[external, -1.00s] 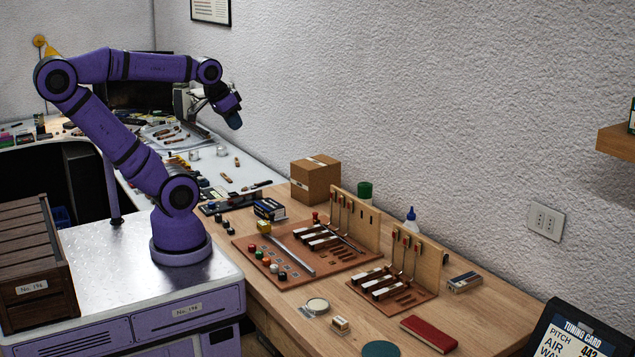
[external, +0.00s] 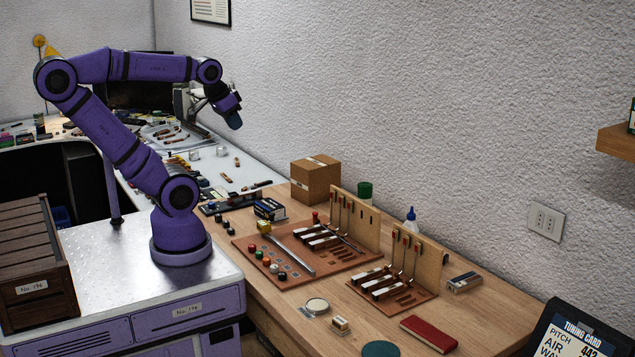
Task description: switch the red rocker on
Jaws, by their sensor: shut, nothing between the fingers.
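My gripper (external: 235,121) is shut and empty, with its dark tip pointing down. It hangs high above the far part of the bench, well up and left of the brown board (external: 345,262). The board carries a row of small coloured knobs along its left edge, among them a red knob (external: 251,247). A red-topped piece (external: 315,217) stands at the board's back edge. Small switch-like patches lie beside the knobs, but I cannot tell which part is the red rocker or how it is set.
A second brown board (external: 421,298) with keys and an upright panel stands to the right. A red book (external: 428,333) lies at the front right.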

